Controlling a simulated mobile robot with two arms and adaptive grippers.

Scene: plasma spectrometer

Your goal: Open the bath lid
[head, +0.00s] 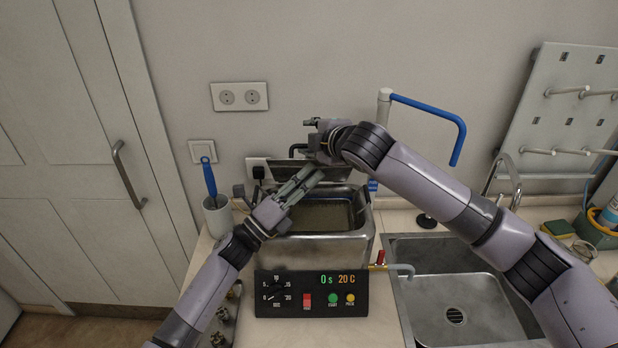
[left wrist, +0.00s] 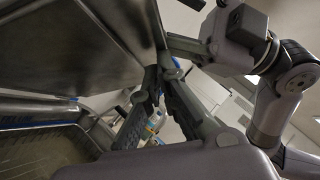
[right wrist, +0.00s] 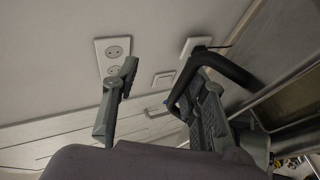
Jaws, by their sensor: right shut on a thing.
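The bath (head: 325,250) is a steel tank with a dark control panel (head: 311,293) in front. Its lid (head: 343,174) is tilted up at the back, and the tank's inside (head: 322,214) shows. My right gripper (head: 312,136) is behind the lid's upper edge, shut on the black lid handle (right wrist: 218,64), which loops by one finger in the right wrist view. My left gripper (head: 316,178) is partly open, fingers in front of the raised lid and above the tank. In the left wrist view the lid's underside (left wrist: 85,45) is close to its fingers; contact is hard to tell.
A sink (head: 458,305) with a tap lies right of the bath. A white cup with a blue brush (head: 215,215) stands at the left. A blue-topped pipe (head: 430,108) rises behind, and a pegboard (head: 570,120) is at the back right. A wall is close behind the bath.

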